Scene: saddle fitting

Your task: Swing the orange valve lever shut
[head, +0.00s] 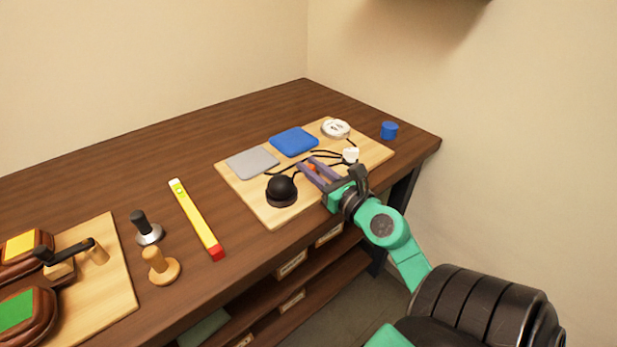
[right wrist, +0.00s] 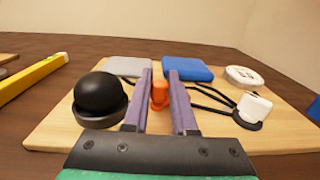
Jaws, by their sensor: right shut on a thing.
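The orange valve lever (right wrist: 159,92) stands between the two purple fingers of my right gripper (right wrist: 161,85) in the right wrist view. In the head view only a small orange patch of the lever (head: 312,167) shows, partly hidden by the fingers. My right gripper (head: 308,168) is shut on the lever, over the wooden board (head: 247,196). Most of the lever's base and pivot is hidden, so its angle is hard to tell. My left gripper is not in view.
A black dome (head: 281,190) stands left of the fingers. A white fitting (head: 350,155), black tubing, a round gauge (head: 336,128), and blue (head: 294,141) and grey (head: 252,163) pads share the board. A yellow level (head: 196,218) lies to the left.

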